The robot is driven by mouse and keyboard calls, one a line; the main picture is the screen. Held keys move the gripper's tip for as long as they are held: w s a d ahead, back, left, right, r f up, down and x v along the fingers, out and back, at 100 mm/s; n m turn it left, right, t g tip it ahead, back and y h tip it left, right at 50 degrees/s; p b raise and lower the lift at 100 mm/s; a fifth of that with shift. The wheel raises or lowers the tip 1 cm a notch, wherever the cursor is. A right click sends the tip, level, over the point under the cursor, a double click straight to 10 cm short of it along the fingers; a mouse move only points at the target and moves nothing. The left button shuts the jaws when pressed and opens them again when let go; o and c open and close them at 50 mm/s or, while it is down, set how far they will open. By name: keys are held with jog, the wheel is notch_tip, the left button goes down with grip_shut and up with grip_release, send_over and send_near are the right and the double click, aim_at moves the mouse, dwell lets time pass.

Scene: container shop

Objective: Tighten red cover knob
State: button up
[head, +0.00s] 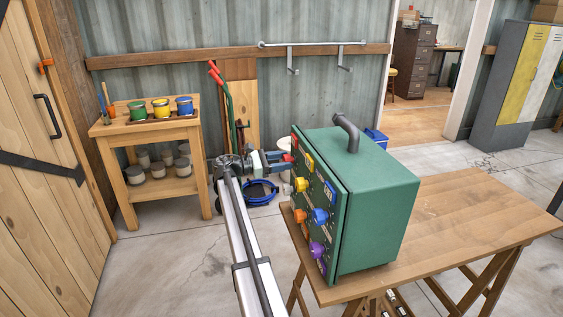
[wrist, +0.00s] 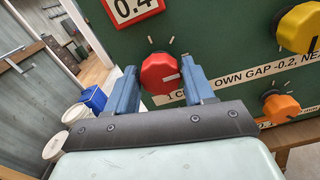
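The red cover knob (wrist: 160,74) sits on the front of the green box (head: 375,205), below a red-framed display (wrist: 132,8) reading 0.4. In the wrist view it shows between the two blue fingers of my gripper (wrist: 160,84). The fingers stand apart, one on each side of the knob, very close to its edges. I cannot tell whether they touch it. The knob's white mark points right.
A yellow knob (wrist: 299,28) and an orange knob (wrist: 281,108) are right of my gripper in the wrist view. Blue (head: 320,215) and purple (head: 316,248) knobs are nearer on the panel. The box stands on a wooden table (head: 450,215). A paint stand (head: 150,128) is at left.

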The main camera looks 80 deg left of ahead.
jog(key=c, duration=0.7)
jog(key=shift+o, duration=0.2)
jog(key=m, duration=0.4)
jog(key=shift+m, duration=0.3)
jog(key=shift+d+f+m, duration=0.1)
jog(key=shift+m, duration=3.25)
jog(key=shift+f+m, duration=0.1)
jog(key=shift+m, duration=3.25)
